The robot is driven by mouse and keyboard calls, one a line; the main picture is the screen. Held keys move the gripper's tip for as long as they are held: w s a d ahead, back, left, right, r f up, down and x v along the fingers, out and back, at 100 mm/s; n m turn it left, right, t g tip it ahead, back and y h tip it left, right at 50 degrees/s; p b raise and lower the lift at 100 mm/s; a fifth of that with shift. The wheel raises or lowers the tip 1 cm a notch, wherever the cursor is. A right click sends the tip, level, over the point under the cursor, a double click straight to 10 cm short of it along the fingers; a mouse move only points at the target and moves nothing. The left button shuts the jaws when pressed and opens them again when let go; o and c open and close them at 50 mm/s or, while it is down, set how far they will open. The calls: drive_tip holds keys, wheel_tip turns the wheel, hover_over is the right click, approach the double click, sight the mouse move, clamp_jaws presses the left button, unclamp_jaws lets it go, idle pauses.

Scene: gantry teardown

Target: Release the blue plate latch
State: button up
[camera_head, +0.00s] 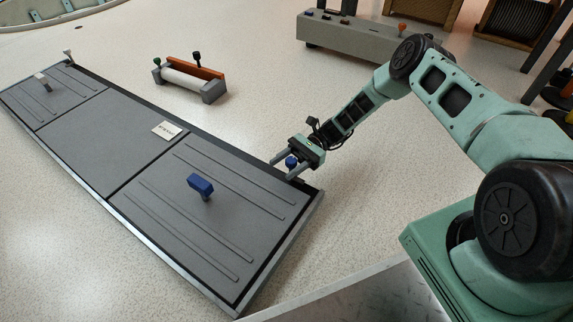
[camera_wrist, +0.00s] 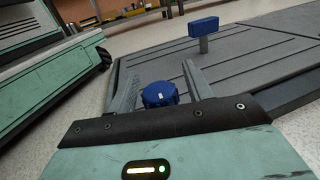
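A round dark blue knob (camera_head: 291,162), which looks like the blue plate latch, is at the right end of the long grey panel assembly. My gripper (camera_head: 281,169) is at this end, with its fingers pointing left over the panel's edge. In the wrist view, the blue knob (camera_wrist: 158,94) sits between my two spread fingers, with a small gap seen on each side. The grey plate (camera_head: 235,165) nearest me carries a blue T-shaped handle (camera_head: 200,184). The handle stands upright beyond my fingers in the wrist view (camera_wrist: 203,26). The knob's base is hidden.
A small rack with a white roller (camera_head: 187,80) stands behind the panel. A grey control box (camera_head: 365,38) is at the back. The speckled surface between them is clear.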

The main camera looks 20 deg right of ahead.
drive_tip(key=shift+w+d+r+p, duration=0.1)
drive_tip(key=shift+w+d+p, duration=0.2)
drive_tip(key=shift+d, duration=0.2)
drive_tip(key=p+v, duration=0.1)
drive_tip(key=v, duration=1.5)
drive_tip(key=shift+d, duration=0.2)
